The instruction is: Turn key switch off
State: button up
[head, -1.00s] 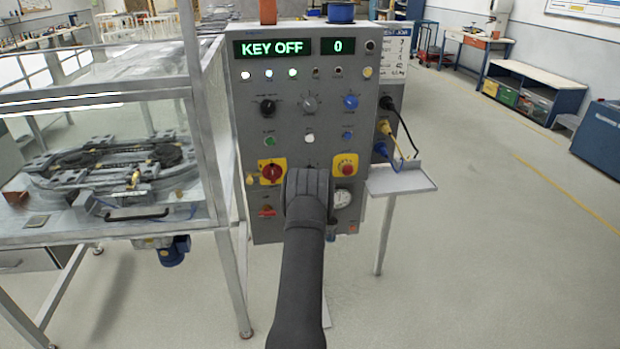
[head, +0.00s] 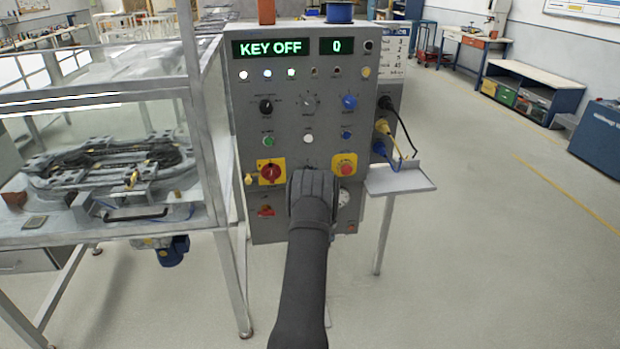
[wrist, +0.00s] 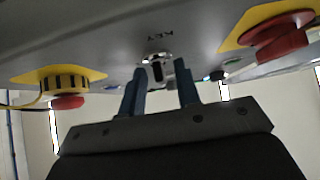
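The grey control panel (head: 288,120) stands upright ahead, and its green display (head: 270,48) reads "KEY OFF" beside a small "0" display (head: 337,46). In the wrist view the key switch (wrist: 156,66) sits under a "KEY" label, with a dark key in it. My gripper (wrist: 162,72) is open, with one blue finger on either side of the key. The left finger is close to the key and a wider gap shows on the right; I cannot tell whether either touches. In the head view my arm hides the key switch.
A red rotary knob on a yellow plate (head: 270,172) and a red stop button (head: 345,168) flank my gripper closely. Plugged cables (head: 383,127) and a small shelf (head: 402,179) are on the panel's right. A glass-enclosed ring track (head: 100,165) stands left.

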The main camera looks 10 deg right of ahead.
jog(key=v, duration=1.2)
jog(key=x, duration=1.2)
jog(key=shift+m, duration=0.3)
